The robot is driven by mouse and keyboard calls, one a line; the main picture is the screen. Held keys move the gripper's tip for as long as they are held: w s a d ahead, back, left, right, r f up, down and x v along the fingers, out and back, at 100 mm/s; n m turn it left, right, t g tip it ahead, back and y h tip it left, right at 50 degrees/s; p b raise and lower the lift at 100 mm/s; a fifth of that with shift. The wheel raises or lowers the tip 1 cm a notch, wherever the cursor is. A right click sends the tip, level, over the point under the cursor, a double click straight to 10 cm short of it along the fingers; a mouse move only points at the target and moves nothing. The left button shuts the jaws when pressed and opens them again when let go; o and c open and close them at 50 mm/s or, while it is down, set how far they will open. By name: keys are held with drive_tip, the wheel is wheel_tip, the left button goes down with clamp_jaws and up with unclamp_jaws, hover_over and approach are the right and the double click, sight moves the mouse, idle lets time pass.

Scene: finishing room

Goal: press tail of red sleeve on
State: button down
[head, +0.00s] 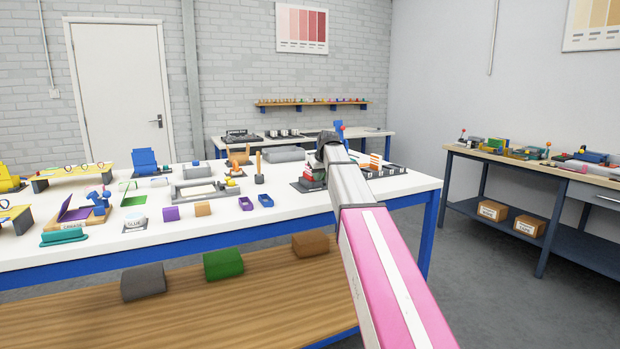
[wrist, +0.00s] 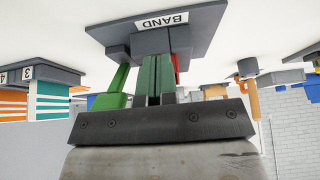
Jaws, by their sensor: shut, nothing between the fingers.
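A red part (head: 312,175), likely the red sleeve, shows on a dark plate at the right end of the white table. In the wrist view only a thin red strip (wrist: 176,64) of it shows, beside a dark grey block (wrist: 152,43) on the plate labelled BAND (wrist: 182,19). My gripper (wrist: 156,62) is shut and empty, its narrow fingers side by side pointing at this block. Whether they touch it, I cannot tell. A bright green piece (wrist: 112,90) lies just left of the fingers. The sleeve's tail is mostly hidden. In the head view my arm covers the fingers.
The white table (head: 330,205) carries many small fixtures. An orange-handled tool (head: 258,165) stands left of the plate, and an orange-and-white striped stack (head: 375,162) stands right. The table's front right is clear.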

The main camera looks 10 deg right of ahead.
drive_tip(key=shift+w+a, duration=0.2)
drive_tip(key=shift+w, duration=0.45)
idle(1.9)
drive_tip(key=shift+s, duration=0.1)
drive_tip(key=shift+s+d, duration=0.2)
drive_tip(key=shift+s, duration=0.4)
drive_tip(key=shift+s+d, duration=0.2)
drive_tip(key=shift+s, duration=0.35)
wheel_tip(320, 180, up, 10)
idle(0.6)
drive_tip(key=shift+s, duration=0.1)
